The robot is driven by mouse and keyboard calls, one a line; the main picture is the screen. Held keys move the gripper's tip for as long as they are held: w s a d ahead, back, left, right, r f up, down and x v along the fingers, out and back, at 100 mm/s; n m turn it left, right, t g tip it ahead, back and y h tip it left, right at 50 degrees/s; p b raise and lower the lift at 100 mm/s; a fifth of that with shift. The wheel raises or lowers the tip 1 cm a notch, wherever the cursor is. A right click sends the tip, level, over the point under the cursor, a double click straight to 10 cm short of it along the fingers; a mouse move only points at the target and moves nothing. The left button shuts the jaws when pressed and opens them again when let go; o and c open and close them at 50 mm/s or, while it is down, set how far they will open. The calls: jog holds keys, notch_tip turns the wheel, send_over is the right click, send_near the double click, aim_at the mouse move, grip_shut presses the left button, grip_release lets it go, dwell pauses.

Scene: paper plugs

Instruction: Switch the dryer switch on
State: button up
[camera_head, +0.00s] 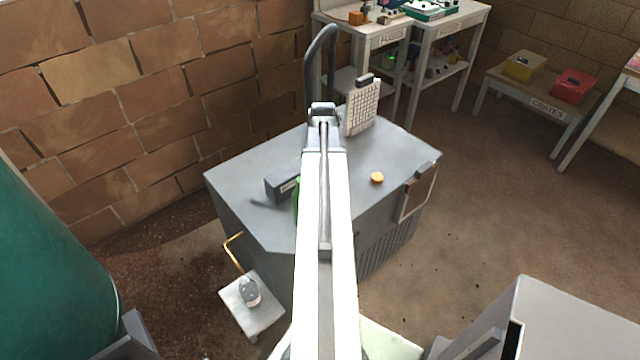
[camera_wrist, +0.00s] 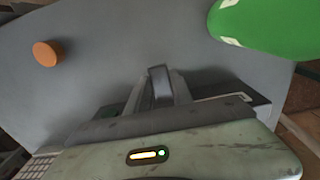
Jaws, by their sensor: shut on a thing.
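The dryer appears to be the grey cabinet (camera_head: 250,170) under my arm in the head view. In the wrist view, my gripper (camera_wrist: 160,92) is low over its grey top, with its two fingers closed on a small grey switch lever (camera_wrist: 159,82). The lever rises from a dark housing (camera_wrist: 245,95) partly hidden by my gripper. In the head view a dark, labelled box (camera_head: 284,184) shows left of my arm; the arm hides the fingers and lever there. Which way the lever is thrown cannot be told.
An orange round knob (camera_head: 377,178) sits on the cabinet top; it also shows in the wrist view (camera_wrist: 45,53). A rounded green thing (camera_wrist: 262,22) is close by. A white gridded panel (camera_head: 362,107) stands at the back. A brick wall (camera_head: 150,90) is on the left.

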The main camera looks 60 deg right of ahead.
jog(key=shift+r+p, duration=1.1)
jog(key=shift+r, duration=0.15)
jog(key=o, duration=0.9)
notch_tip(320, 180, up, 4)
jog(key=p, duration=0.4)
notch_tip(320, 180, up, 8)
jog(key=p, duration=0.7)
jog(key=shift+p, duration=0.4)
jog(key=shift+w+f, duration=0.1)
jog(key=shift+f, duration=0.05)
